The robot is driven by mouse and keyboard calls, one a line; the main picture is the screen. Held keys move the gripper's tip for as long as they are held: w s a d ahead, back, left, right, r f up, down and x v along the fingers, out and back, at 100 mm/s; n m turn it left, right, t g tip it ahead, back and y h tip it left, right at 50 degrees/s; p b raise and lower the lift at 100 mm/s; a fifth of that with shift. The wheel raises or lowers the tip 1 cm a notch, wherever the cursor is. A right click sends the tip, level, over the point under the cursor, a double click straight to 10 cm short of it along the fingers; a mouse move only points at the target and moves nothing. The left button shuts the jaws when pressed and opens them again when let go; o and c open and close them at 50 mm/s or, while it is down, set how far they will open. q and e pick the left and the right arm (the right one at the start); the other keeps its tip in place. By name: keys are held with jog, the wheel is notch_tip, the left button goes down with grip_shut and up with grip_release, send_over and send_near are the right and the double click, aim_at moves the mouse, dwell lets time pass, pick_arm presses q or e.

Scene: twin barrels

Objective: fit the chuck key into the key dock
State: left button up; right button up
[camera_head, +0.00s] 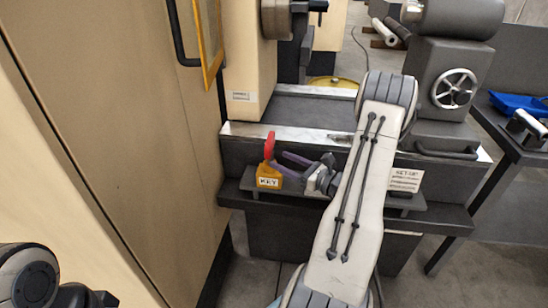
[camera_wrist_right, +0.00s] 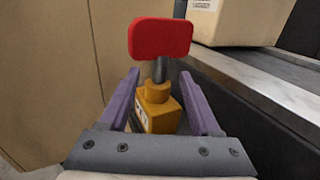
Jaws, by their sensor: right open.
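The chuck key has a red handle (camera_head: 269,145) and a dark shaft. In the right wrist view its red handle (camera_wrist_right: 161,38) stands upright, and its shaft runs down into the top of the yellow key dock (camera_wrist_right: 160,108). In the head view the dock (camera_head: 268,182), labelled KEY, sits at the left end of a dark shelf. My right gripper (camera_head: 283,165) is open, its purple fingers on either side of the dock and shaft (camera_wrist_right: 160,76), with gaps showing. How deep the shaft sits is hidden by the dock.
The dark shelf (camera_head: 400,207) runs along the machine front, with a white sign (camera_head: 405,180) to the right. A tan panel (camera_head: 120,120) stands close on the left. The machine's metal ledge (camera_head: 300,134) is behind the dock. A handwheel (camera_head: 454,88) is at upper right.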

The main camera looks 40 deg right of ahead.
jog(key=v, duration=0.5)
jog(key=shift+s+d, duration=0.1)
jog(key=shift+s, duration=0.1)
dwell(0.3)
